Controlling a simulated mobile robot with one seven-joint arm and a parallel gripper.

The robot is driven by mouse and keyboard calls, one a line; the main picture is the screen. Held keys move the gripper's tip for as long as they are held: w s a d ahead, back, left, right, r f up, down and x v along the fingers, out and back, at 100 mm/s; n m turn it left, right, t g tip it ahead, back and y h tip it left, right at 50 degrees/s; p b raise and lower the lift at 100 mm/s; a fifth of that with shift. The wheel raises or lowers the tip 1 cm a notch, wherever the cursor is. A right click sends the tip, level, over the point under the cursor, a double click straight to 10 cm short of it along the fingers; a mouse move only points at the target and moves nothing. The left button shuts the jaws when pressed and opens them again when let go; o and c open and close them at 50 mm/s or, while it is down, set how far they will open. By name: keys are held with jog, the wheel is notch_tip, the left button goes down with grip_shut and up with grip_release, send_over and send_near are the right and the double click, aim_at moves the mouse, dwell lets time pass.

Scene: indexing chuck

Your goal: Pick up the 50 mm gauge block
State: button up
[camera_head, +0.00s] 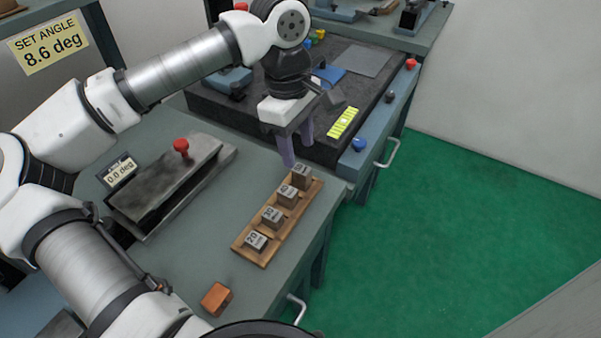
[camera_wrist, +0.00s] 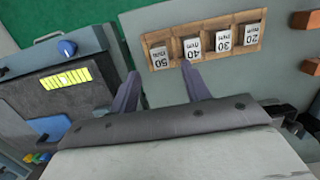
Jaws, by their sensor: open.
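The 50 mm gauge block (camera_head: 302,176) is a small grey block standing in the far end slot of a wooden rack (camera_head: 239,247). In the wrist view the fingertips (camera_wrist: 160,70) lie left and right of the 50 block in the picture. They appear above it and apart from it.
The 40 (camera_head: 287,197), 30 (camera_head: 272,218) and 20 mm blocks (camera_head: 256,242) stand in the same rack. An orange-brown block (camera_head: 215,299) lies near the bench front. A red-knobbed fixture (camera_head: 165,187) is left of the rack. A dark surface plate (camera_head: 230,110) is behind.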

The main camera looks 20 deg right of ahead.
aim_at(301, 168)
jog(key=shift+s+d+f+p, duration=0.2)
jog(key=shift+f+p, duration=0.3)
jog(key=shift+f, duration=1.25)
jog(key=shift+s+d+f+p, duration=0.15)
jog(key=shift+f+p, duration=0.3)
jog(key=shift+f, duration=1.25)
jog(key=shift+a, duration=0.1)
grip_shut()
